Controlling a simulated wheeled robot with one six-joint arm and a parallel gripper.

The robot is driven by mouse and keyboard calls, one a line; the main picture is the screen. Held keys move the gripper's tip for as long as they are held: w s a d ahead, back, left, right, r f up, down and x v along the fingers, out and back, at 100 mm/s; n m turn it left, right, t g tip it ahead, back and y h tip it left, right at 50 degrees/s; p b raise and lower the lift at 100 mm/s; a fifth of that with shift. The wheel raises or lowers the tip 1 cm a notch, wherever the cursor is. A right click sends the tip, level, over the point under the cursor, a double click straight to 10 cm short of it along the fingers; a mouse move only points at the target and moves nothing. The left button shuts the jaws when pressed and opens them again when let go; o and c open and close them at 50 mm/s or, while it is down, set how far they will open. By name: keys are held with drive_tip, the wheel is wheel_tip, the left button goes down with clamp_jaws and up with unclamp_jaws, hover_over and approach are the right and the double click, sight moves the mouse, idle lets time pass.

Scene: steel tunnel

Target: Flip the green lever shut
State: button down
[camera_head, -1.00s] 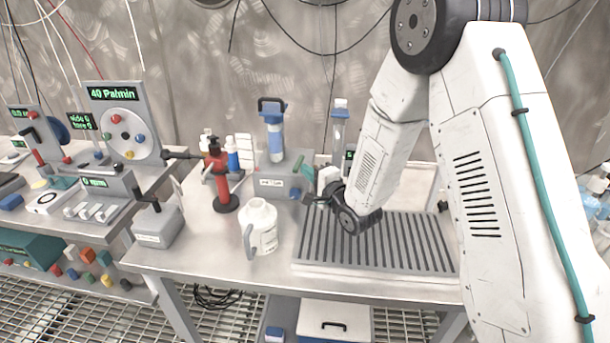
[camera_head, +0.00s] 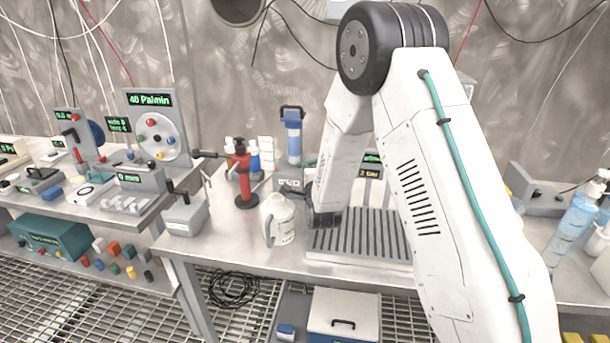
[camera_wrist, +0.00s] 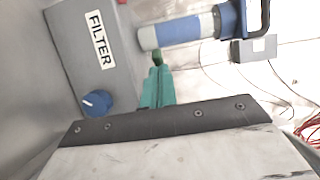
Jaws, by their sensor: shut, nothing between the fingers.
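In the wrist view a small dark-green piece, which looks like the green lever (camera_wrist: 157,58), shows beside the grey FILTER box (camera_wrist: 85,50). My gripper (camera_wrist: 160,73) is shut and empty, its teal fingers pointing at the lever. The tips look very close to it, but I cannot tell whether they touch. A blue knob (camera_wrist: 97,102) sits on the box, and a blue-and-white filter cylinder (camera_wrist: 185,30) lies beyond. In the head view the cylinder (camera_head: 292,140) stands upright at the bench's back; my arm hides the lever and my fingers.
A white jug (camera_head: 279,222) stands just left of my wrist, close to it. A ribbed drain tray (camera_head: 365,240) lies below and right of my wrist. Cylinder and box crowd the space around my fingers.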

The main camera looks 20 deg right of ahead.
sight(299, 168)
drive_tip(key=shift+w+a, duration=0.45)
drive_tip(key=shift+w, duration=0.2)
drive_tip(key=shift+w+a, duration=0.4)
drive_tip(key=shift+w, duration=0.25)
drive_tip(key=shift+w+a, duration=0.2)
drive_tip(key=shift+w, duration=1.15)
drive_tip(key=shift+w+r, duration=0.15)
drive_tip(key=s+a, duration=0.1)
drive_tip(key=s, duration=0.7)
drive_tip(key=shift+f, duration=0.2)
drive_tip(key=shift+a, duration=0.1)
drive_tip(key=shift+r, duration=0.1)
